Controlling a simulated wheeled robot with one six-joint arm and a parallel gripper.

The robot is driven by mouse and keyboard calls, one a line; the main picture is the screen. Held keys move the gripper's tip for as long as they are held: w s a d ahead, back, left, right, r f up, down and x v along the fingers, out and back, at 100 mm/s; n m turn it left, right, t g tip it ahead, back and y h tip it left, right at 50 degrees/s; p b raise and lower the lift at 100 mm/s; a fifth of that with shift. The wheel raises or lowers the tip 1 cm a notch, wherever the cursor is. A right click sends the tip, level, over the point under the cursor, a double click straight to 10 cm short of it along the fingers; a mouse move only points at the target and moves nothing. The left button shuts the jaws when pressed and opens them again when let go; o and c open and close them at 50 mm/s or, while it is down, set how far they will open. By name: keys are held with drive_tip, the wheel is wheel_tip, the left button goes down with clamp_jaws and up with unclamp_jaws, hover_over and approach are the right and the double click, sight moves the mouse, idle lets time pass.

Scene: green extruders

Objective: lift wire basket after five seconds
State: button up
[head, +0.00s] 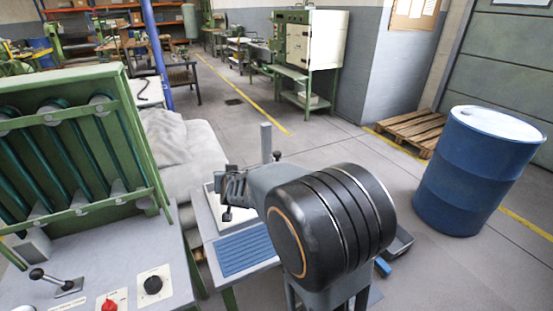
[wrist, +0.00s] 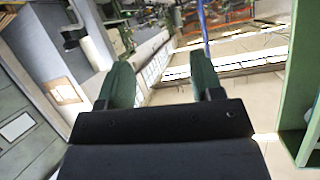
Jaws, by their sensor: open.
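My gripper (wrist: 162,76) is open in the wrist view, with its two green fingers wide apart and nothing between them. In the head view my own arm fills the middle and largely hides what is behind it; I cannot make out the fingers there. I cannot identify a wire basket in either view. A low table holds a blue ribbed mat (head: 243,252) and a pale square-edged item (head: 216,206), which is partly hidden by my arm.
A green machine (head: 70,95) with a lever and knobs on its panel (head: 150,285) stands close on the left. A blue drum (head: 470,180) stands right, near a wooden pallet (head: 408,130).

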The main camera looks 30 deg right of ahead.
drive_tip(key=w+d+f+m+h+b, duration=0.1)
drive_tip(key=w+d+f+m+h, duration=0.2)
drive_tip(key=d+h, duration=0.3)
drive_tip(key=m+g+h+b, duration=0.1)
drive_tip(key=m+g+h, duration=0.15)
drive_tip(key=h, duration=0.25)
approach(276, 155)
drive_tip(key=shift+m+t, duration=0.25)
drive_tip(key=shift+t, duration=0.1)
drive_tip(key=p+x, duration=0.1)
drive_tip(key=x, duration=1)
drive_tip(key=shift+w+d+f, duration=0.1)
drive_tip(key=shift+d+f, duration=0.1)
drive_tip(key=shift+d, duration=0.15)
drive_tip(key=shift+c, duration=0.3)
